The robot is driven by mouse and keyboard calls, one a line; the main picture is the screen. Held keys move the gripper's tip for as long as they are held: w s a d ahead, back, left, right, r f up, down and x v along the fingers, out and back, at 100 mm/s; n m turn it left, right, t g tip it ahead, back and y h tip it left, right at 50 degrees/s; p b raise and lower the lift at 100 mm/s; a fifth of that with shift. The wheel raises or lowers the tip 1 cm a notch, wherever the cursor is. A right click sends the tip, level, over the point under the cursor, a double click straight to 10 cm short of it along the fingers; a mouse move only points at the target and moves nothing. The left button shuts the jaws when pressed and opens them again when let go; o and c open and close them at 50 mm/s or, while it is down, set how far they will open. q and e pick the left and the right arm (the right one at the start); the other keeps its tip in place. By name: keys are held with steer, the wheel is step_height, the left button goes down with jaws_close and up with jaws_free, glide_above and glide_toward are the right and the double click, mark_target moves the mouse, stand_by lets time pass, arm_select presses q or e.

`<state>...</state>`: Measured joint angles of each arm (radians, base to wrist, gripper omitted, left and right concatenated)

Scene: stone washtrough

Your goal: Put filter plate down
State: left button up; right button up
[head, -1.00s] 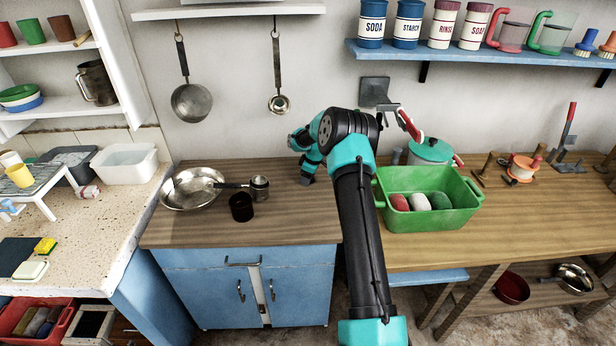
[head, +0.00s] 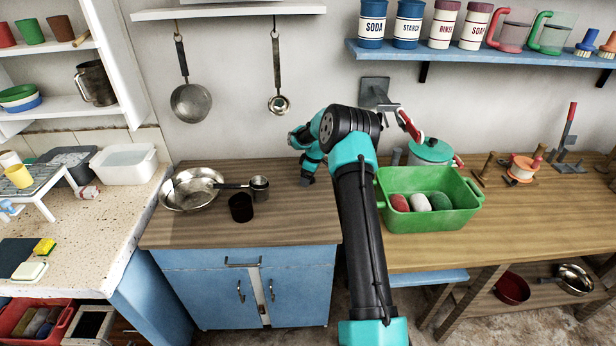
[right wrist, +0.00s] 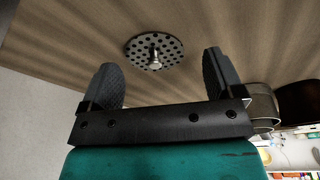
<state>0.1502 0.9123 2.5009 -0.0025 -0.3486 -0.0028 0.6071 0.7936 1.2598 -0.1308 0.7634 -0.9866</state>
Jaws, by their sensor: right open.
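The filter plate (right wrist: 170,51) is a round grey metal disc with many holes and a small upright knob at its centre. In the right wrist view it lies on the wooden counter (right wrist: 100,35). My right gripper (right wrist: 157,75) is open, its two fingers apart on either side of the view, with the plate beyond them and no contact visible. In the head view my right gripper (head: 306,181) is low over the back right of the counter; I cannot make out the plate there. My left gripper is not in view.
A dark cup (head: 241,207), a small metal pot (head: 259,188) and a shallow metal pan (head: 192,189) stand left of my right gripper. A green tub (head: 430,222) with several coloured rolls stands to the right. The counter's front is clear.

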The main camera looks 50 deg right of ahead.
mark_target(314, 182)
steer(key=v, duration=1.1)
steer(key=shift+r, duration=0.1)
